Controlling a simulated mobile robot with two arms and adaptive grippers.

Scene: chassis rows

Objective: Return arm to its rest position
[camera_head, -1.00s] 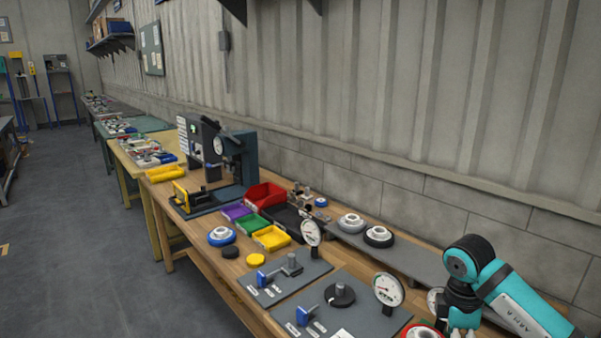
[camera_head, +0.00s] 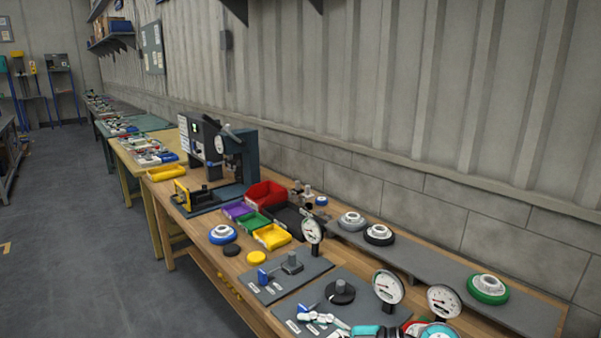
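My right arm shows only at the bottom edge, as teal and white parts low in the picture. Its gripper (camera_head: 318,319) seems to be the small pale piece pointing left over the front grey fixture plate (camera_head: 350,283). It is too small and cut off to tell whether the fingers are open or shut, and I see nothing clearly held. My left gripper is not in view.
A wooden bench (camera_head: 205,262) runs along the wall. Near the arm stand dial gauges (camera_head: 387,286) and a black round part (camera_head: 340,291). A green-ringed part (camera_head: 488,289) sits on the grey raised shelf (camera_head: 430,267). Coloured bins (camera_head: 272,237) and a press (camera_head: 237,160) are farther back.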

